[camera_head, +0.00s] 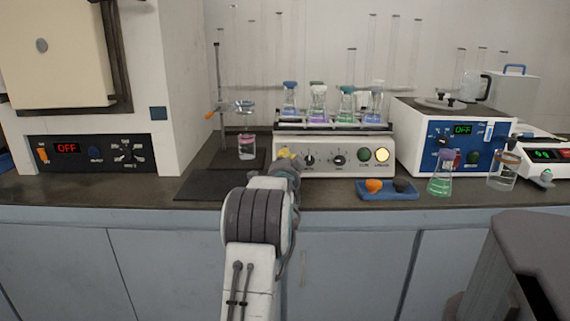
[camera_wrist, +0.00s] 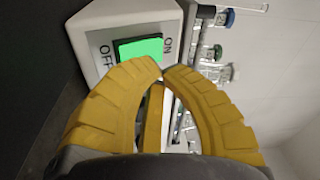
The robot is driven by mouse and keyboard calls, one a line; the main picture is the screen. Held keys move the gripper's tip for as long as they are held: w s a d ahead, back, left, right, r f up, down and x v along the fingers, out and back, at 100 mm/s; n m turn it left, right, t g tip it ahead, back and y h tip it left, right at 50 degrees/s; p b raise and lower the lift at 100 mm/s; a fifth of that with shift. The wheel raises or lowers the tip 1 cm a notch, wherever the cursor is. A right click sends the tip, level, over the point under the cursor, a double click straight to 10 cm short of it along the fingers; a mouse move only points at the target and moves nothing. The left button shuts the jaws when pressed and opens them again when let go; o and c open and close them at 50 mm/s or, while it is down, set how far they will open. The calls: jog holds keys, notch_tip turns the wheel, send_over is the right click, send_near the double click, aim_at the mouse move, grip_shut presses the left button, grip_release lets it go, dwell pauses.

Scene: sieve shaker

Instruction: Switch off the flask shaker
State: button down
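The flask shaker (camera_head: 325,168) is a cream box in the middle of the bench, with colored flasks (camera_head: 318,103) on its top platform. Its front has two black knobs, a dark green button and a glowing yellow lamp (camera_head: 381,154). In the wrist view, a lit green rocker switch (camera_wrist: 140,49) sits in a black frame on a cream face, between the labels ON and OFF. My gripper (camera_wrist: 161,71) has yellow fingers, their tips together with nothing between them, just in front of the switch. In the head view my arm hides the shaker's left front corner.
A blue tray (camera_head: 388,194) with an orange and a dark stopper lies before the shaker. A flask with green liquid (camera_head: 440,180) and a beaker stand to the right, by a blue-fronted device (camera_head: 408,151). An oven (camera_head: 95,155) and a stand with dark mat are left.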

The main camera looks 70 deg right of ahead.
jog(key=shift+w+d+f+b, duration=0.15)
jog(key=shift+d+f+b, duration=0.25)
jog(key=shift+d+f, duration=0.15)
dwell(0.9)
jog(key=shift+a+r, duration=0.1)
jog(key=shift+r, duration=0.05)
jog(key=shift+s+a+r+b, duration=0.2)
jog(key=shift+a+r+b, duration=0.2)
jog(key=shift+a, duration=0.1)
jog(key=shift+r, duration=0.1)
dwell(0.4)
jog(key=shift+s+a+r+b, duration=0.3)
jog(key=shift+a+r+b, duration=0.5)
jog(key=shift+a, duration=0.1)
jog(key=shift+s+a+r+b, duration=0.25)
jog(key=shift+a+r+b, duration=0.45)
jog(key=shift+a, duration=0.2)
